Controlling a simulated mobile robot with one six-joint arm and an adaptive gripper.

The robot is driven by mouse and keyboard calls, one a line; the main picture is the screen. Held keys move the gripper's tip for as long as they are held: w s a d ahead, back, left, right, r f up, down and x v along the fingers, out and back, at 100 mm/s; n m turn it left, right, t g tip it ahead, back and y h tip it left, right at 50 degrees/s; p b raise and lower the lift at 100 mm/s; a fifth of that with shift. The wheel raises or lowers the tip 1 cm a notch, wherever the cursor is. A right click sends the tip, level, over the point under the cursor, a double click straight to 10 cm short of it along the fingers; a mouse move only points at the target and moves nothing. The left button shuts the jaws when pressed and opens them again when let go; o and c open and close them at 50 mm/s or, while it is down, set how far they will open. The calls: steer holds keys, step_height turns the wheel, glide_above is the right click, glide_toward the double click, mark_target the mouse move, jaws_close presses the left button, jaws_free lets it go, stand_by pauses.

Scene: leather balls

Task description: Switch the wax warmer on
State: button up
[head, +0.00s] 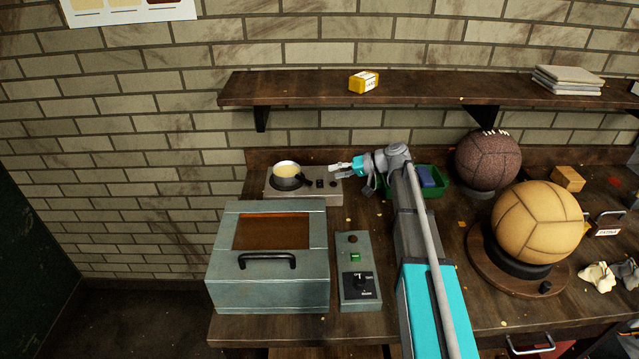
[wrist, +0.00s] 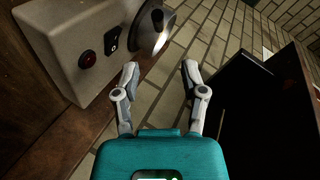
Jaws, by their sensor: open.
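The wax warmer (head: 312,199) is a beige box at the back left of the bench, with a dark pot (head: 288,183) of pale wax on top. In the wrist view the warmer (wrist: 55,30) fills the upper left. Its face carries a black rocker switch (wrist: 112,40) and a dark red lamp (wrist: 88,59); I cannot tell whether the lamp is lit.
A grey-green box (head: 228,265) with a black handle and a control box (head: 358,290) stand in front of the warmer. A green tray (head: 431,186) is right of my gripper. Two balls stand farther right. A wooden shelf (head: 420,90) runs above.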

steer(key=shift+w+r+n, duration=0.1)
steer(key=shift+w+n, duration=0.05)
steer(key=shift+n, duration=0.15)
jaws_close()
steer(key=n+p, duration=0.1)
steer(key=w+n+g+h+p, duration=0.1)
steer(key=n, duration=0.1)
steer(key=shift+w+d+r, duration=0.1)
steer(key=shift+d+r, duration=0.05)
steer(key=shift+d, duration=0.05)
steer(key=n, duration=0.1)
steer(key=n+p, duration=0.1)
steer(key=w+n+g+p, duration=0.1)
steer(key=n, duration=0.1)
steer(key=shift+w+d+r+h, duration=0.1)
steer(key=shift+d+r+h, duration=0.05)
steer(key=shift+d+h, duration=0.2)
steer(key=n+p, duration=0.1)
steer(key=n, duration=0.1)
steer(key=w+d+n+g+h+p, duration=0.1)
steer(key=n, duration=0.1)
steer(key=w+n+g+h+p, duration=0.1)
steer(key=n, duration=0.2)
steer(key=shift+d+r, duration=0.25)
